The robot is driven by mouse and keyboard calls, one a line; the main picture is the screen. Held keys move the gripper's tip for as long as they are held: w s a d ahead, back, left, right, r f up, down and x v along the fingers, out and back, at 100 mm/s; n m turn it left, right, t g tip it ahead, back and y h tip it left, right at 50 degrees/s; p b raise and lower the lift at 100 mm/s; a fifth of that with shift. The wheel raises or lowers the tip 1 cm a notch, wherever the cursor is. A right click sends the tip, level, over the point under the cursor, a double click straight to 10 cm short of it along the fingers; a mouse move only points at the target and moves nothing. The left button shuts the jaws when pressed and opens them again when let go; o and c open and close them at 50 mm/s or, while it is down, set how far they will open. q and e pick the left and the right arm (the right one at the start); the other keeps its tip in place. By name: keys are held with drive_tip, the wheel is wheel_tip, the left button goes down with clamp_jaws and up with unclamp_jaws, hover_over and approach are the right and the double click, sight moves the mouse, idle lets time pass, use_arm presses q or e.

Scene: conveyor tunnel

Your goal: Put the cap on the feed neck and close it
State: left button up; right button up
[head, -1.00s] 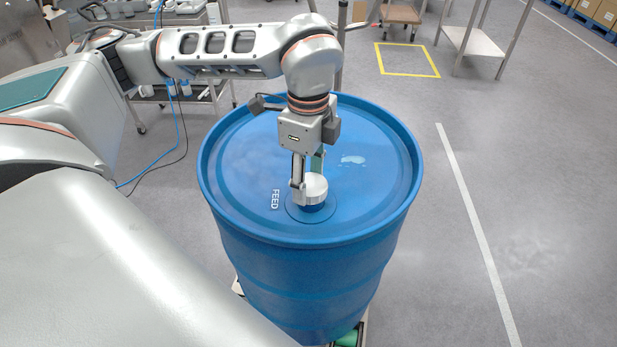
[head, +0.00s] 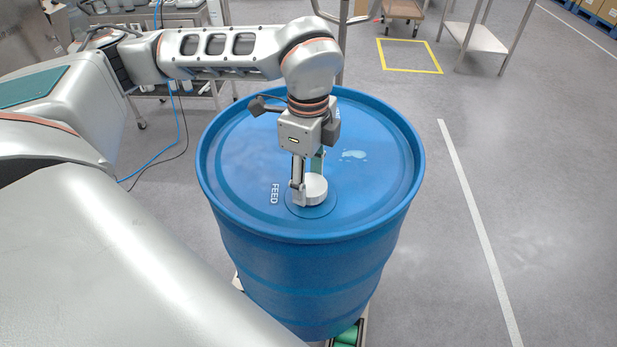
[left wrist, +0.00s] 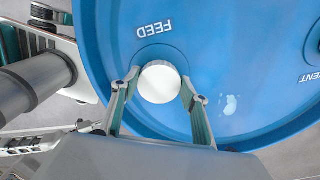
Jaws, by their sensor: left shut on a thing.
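The white round cap (head: 315,190) is down at the feed neck on top of the blue drum (head: 240,160), beside the white FEED lettering. It covers the neck, so the threads are hidden. My left gripper (head: 308,188) points down and is shut on the cap. In the left wrist view the cap (left wrist: 160,82) sits between the two fingertips (left wrist: 160,85), inside the ring around the neck. The cap looks level, but I cannot tell how tight it is. My right gripper is not in view.
A small wet patch (head: 354,155) lies on the lid. The drum stands on a conveyor with green rollers (head: 345,336). Benches and a cart (head: 404,10) stand at the back. The floor to the right is clear.

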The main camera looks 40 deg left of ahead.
use_arm(q)
drive_tip(key=shift+f, duration=0.25)
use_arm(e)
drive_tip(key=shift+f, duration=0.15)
use_arm(q)
drive_tip(key=shift+r+m, duration=0.15)
drive_tip(key=shift+m, duration=0.85)
drive_tip(key=m+p, duration=0.1)
drive_tip(key=m, duration=0.2)
drive_tip(key=shift+w, duration=0.15)
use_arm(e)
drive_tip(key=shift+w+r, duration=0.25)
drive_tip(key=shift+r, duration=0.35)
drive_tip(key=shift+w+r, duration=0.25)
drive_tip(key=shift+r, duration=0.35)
use_arm(q)
drive_tip(key=shift+m+p, duration=0.45)
drive_tip(key=shift+m, duration=0.65)
drive_tip(key=shift+w+m+p, duration=0.15)
drive_tip(key=shift+m+p, duration=0.2)
drive_tip(key=shift+m, duration=1.25)
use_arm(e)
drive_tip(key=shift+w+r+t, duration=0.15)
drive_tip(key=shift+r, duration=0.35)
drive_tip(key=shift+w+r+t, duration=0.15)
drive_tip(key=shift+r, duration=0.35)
